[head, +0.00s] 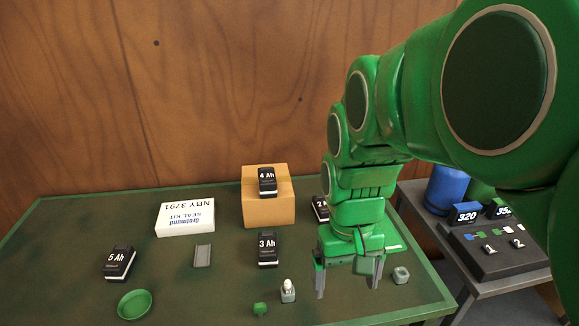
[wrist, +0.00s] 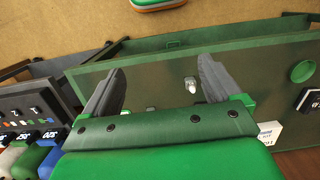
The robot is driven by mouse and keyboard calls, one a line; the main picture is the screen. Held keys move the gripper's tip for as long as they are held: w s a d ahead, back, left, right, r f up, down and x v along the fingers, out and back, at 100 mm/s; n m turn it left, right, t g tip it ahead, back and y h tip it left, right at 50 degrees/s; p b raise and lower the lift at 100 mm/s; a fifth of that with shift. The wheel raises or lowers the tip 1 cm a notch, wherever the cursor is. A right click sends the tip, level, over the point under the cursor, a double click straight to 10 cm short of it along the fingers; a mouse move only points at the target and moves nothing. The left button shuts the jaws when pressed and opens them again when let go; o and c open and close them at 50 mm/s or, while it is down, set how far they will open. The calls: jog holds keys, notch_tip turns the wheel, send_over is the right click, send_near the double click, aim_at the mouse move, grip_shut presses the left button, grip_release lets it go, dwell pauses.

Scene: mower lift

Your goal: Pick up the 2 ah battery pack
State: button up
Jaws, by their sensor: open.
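The 2 Ah battery pack (head: 319,208) is a black block with a white-lettered label, on the green table right of the cardboard box. My arm hides its right part in the head view, and I cannot make it out in the wrist view. My gripper (head: 348,280) is open, pointing down, with nothing between its fingers. It is nearer the table's front edge than the pack. In the wrist view my gripper (wrist: 160,66) has its fingers spread.
The 4 Ah pack (head: 267,181) stands on the cardboard box (head: 268,212); the 3 Ah pack (head: 268,248) is in front. A small white-topped bottle (head: 288,291) and a grey block (head: 401,275) flank my gripper. The 5 Ah pack (head: 118,263) and green bowl (head: 134,304) are left.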

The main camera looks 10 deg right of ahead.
jog(key=w+d, duration=0.1)
jog(key=w, duration=1.4)
jog(key=t, duration=0.2)
send_over(324, 203)
jog(key=shift+n, duration=0.3)
jog(key=f, duration=1.8)
jog(key=shift+w+a+f, duration=0.15)
jog(key=shift+a+f, duration=0.05)
jog(key=shift+a, duration=0.15)
jog(key=shift+w+d+f, duration=0.15)
jog(key=shift+w+f, duration=0.15)
jog(key=shift+f, duration=0.4)
jog(key=shift+s+d+f, duration=0.1)
jog(key=shift+s+f, duration=0.1)
jog(key=shift+f, duration=1.6)
jog(key=shift+s+d+f, duration=0.1)
jog(key=shift+s+f, duration=0.05)
jog(key=shift+f, duration=1.65)
jog(key=c, duration=1.4)
